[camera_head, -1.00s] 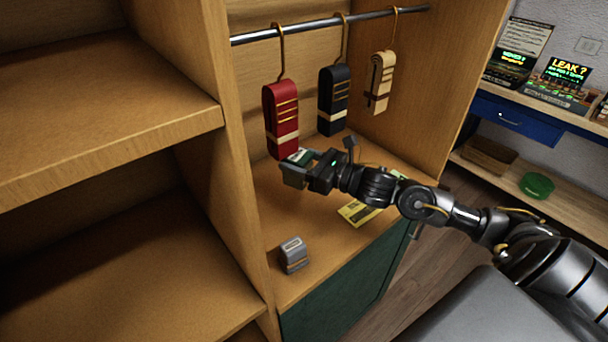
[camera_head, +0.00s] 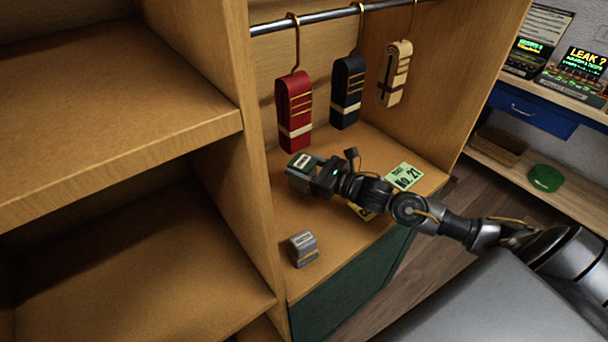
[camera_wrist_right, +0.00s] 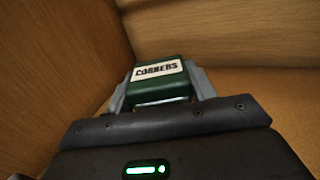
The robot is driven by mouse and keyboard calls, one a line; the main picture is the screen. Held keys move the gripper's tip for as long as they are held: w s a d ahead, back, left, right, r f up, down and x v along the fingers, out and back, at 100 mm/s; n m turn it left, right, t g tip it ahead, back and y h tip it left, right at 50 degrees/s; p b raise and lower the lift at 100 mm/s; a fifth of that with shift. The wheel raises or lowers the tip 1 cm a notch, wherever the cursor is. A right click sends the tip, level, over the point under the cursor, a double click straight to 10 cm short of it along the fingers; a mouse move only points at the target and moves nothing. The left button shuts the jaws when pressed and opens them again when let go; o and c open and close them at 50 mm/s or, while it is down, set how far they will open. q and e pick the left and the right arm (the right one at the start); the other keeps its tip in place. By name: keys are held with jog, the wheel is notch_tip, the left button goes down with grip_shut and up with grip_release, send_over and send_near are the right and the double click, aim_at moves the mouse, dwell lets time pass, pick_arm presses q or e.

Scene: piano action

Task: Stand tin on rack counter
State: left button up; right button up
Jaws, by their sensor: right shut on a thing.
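A small green tin (camera_head: 304,163) with a white label is at my right gripper (camera_head: 302,174), over the rack counter (camera_head: 340,235) below the hanging pieces. In the right wrist view the tin (camera_wrist_right: 160,82) reads "CORNERS" and sits between the two grey fingers of my right gripper (camera_wrist_right: 162,92), which is shut on it. I cannot tell whether the tin's underside touches the counter. My left gripper is not in any view.
A grey block-like tin (camera_head: 303,248) stands near the counter's front left. A green card (camera_head: 404,176) and a partly hidden yellow card (camera_head: 362,212) lie to the right. Red (camera_head: 294,110), dark blue (camera_head: 348,90) and cream (camera_head: 396,72) bundles hang from the rail (camera_head: 335,16) above.

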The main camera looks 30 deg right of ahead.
notch_tip(320, 180, down, 3)
jog(key=shift+f+p, duration=0.1)
jog(key=shift+p, duration=0.2)
jog(key=shift+f, duration=0.1)
jog(key=shift+f, duration=0.1)
jog(key=shift+f+b, duration=0.15)
jog(key=shift+b, duration=0.15)
jog(key=o, duration=1.2)
jog(key=shift+c, duration=0.2)
